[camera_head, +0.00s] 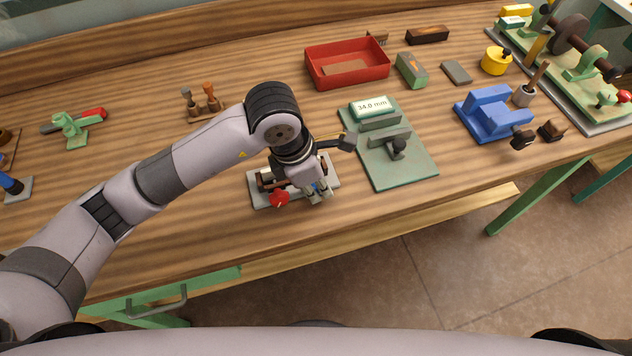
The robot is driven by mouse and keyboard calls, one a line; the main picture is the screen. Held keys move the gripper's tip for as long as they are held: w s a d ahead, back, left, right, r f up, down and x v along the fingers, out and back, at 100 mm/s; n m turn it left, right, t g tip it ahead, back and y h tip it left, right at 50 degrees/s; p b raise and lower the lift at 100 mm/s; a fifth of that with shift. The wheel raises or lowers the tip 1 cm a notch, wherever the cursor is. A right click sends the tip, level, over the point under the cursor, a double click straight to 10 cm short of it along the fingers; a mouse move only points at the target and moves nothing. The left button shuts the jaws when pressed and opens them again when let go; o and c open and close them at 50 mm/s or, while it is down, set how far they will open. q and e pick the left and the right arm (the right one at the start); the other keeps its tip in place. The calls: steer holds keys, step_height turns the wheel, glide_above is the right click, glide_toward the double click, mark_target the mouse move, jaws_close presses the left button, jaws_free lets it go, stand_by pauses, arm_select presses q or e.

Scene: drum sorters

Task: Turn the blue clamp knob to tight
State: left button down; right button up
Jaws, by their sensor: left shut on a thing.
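My left gripper (319,194) points down over the right part of a small fixture on a light grey plate (263,200). It is shut on a small part there. A bit of blue, which looks like the blue clamp knob (325,186), shows at the fingers. The fingers and wrist hide most of this knob, so its turn position cannot be told. A red knob (279,198) sits at the fixture's front, left of the fingers. My right gripper is not in view.
A green plate with a gauge reading 34.0 mm (373,107) stands close right of the fixture. A red tray (318,81) is behind. A blue vise (483,126) and a green lathe-like machine (587,64) stand farther right.

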arm_select(q)
steer(key=y, duration=0.2)
steer(key=g+y, duration=0.1)
steer(key=y, duration=0.1)
steer(key=shift+w+d, duration=0.2)
steer(key=shift+d, duration=0.15)
steer(key=y, duration=0.1)
steer(key=g+y, duration=0.1)
steer(key=y, duration=0.1)
steer(key=shift+d+y, duration=0.2)
steer(key=shift+y, duration=0.1)
steer(key=y, duration=0.1)
steer(key=g+y, duration=0.1)
steer(key=y, duration=0.1)
steer(key=shift+d+f+g+y, duration=0.15)
steer(key=shift+f+g+y, duration=0.15)
steer(key=shift+g, duration=0.1)
steer(key=shift+y, duration=0.3)
steer(key=shift+f, duration=0.15)
steer(key=c, duration=1.6)
jaws_free()
steer(key=shift+d, duration=0.1)
steer(key=shift+r, duration=0.25)
